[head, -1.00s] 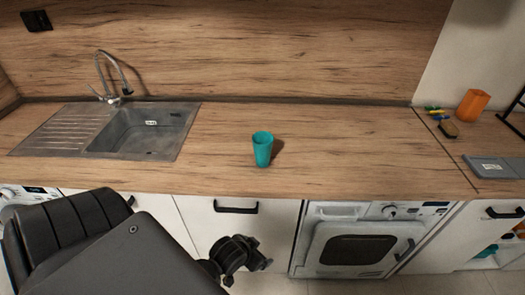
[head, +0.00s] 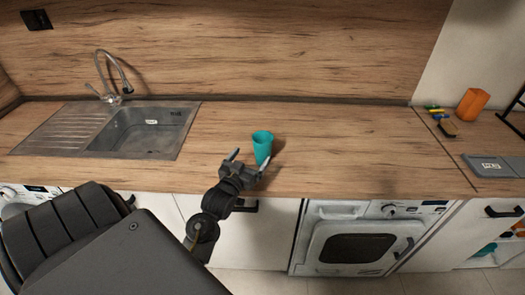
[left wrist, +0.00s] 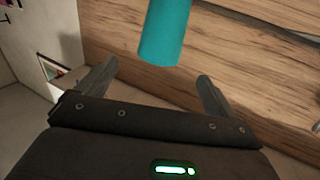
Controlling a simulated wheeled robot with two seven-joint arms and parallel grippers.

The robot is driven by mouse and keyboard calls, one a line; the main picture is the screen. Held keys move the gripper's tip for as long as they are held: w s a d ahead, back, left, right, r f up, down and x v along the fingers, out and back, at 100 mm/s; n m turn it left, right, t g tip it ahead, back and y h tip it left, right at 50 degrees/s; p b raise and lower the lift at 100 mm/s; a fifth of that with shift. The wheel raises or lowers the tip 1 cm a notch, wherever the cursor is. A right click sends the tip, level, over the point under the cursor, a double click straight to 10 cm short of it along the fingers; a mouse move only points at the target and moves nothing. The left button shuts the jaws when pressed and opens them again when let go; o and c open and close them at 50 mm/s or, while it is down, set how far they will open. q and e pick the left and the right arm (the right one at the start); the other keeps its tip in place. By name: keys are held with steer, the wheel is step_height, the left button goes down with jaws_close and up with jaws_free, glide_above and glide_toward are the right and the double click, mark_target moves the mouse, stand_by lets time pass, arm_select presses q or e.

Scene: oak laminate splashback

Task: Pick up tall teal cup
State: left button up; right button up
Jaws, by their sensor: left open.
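The tall teal cup (head: 262,146) stands upright on the wooden counter near its front edge, in the middle of the head view. My left gripper (head: 250,161) is open at the counter's front edge, just in front of the cup and a little to its left. Its right finger overlaps the lower part of the cup in the head view. In the left wrist view the cup (left wrist: 165,32) is ahead of the open left gripper (left wrist: 158,82), roughly centred between the fingers and beyond their tips. My right gripper is not in view.
A sink (head: 147,132) with a tap is set into the counter (head: 345,150) at left. The counter around the teal cup is clear.

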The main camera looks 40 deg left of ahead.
mark_target(258, 145)
arm_select(q)
steer(key=p+x, duration=0.1)
steer(key=x, duration=0.3)
steer(key=shift+w+r, duration=0.1)
steer(key=shift+w, duration=0.3)
steer(key=shift+w+a, duration=0.2)
steer(key=shift+w, duration=0.2)
steer(key=shift+w+r+p, duration=0.2)
steer(key=shift+w+p, duration=0.05)
steer(key=shift+p, duration=0.35)
steer(key=p+x, duration=0.1)
steer(key=x, duration=0.2)
steer(key=shift+w+a+p, duration=0.15)
steer(key=shift+w+p, duration=0.2)
steer(key=shift+p, duration=0.05)
steer(key=shift+w+a+f, duration=0.15)
steer(key=shift+w, duration=0.3)
steer(key=shift+s, duration=0.1)
